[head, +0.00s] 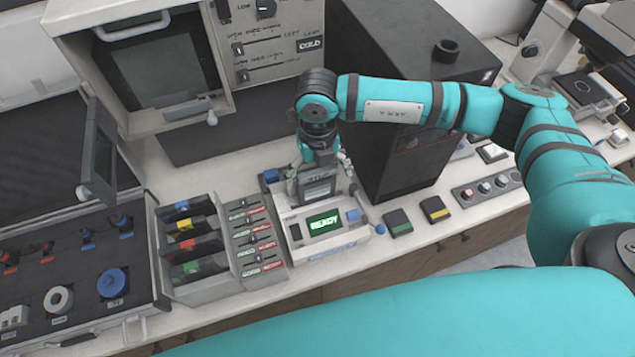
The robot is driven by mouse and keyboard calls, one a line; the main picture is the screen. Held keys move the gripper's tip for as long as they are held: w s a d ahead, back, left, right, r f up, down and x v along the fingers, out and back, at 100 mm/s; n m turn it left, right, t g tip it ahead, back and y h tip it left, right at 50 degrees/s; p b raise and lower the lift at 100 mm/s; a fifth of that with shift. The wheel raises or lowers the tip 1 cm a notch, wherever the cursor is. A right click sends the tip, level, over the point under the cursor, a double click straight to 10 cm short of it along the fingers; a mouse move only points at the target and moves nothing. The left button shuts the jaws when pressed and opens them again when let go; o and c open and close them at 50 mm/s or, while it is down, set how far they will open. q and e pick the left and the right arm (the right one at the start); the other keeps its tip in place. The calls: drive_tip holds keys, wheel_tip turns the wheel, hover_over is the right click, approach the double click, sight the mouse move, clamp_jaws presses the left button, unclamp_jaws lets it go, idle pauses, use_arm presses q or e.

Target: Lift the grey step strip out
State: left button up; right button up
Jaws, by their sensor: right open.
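My right gripper (320,193) points down over the back of a small white press (342,243) with a green lit display (325,223) that reads READY. Its fingers are spread, one on each side of a grey upright piece (318,187) at the back of the press. This piece may be the grey step strip, but I cannot tell it surely from the gripper's own parts. Whether the fingers touch it is also unclear. The slot below is hidden by the gripper and the press front. My left gripper is not in view.
A tall black cabinet (400,165) stands close to the right of my gripper. A rack of colour-marked holders (190,245) and a grey panel of labelled slots (252,235) stand left of the press.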

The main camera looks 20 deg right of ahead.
drive_tip(key=shift+c, duration=0.4)
drive_tip(key=c, duration=0.8)
drive_tip(key=shift+w+r+b, duration=0.1)
drive_tip(key=shift+r+b, duration=0.35)
drive_tip(key=shift+r, duration=0.15)
drive_tip(key=shift+c, duration=0.2)
wheel_tip(320, 180, up, 8)
drive_tip(key=b, duration=0.3)
drive_tip(key=shift+f, duration=0.2)
drive_tip(key=shift+r, duration=0.65)
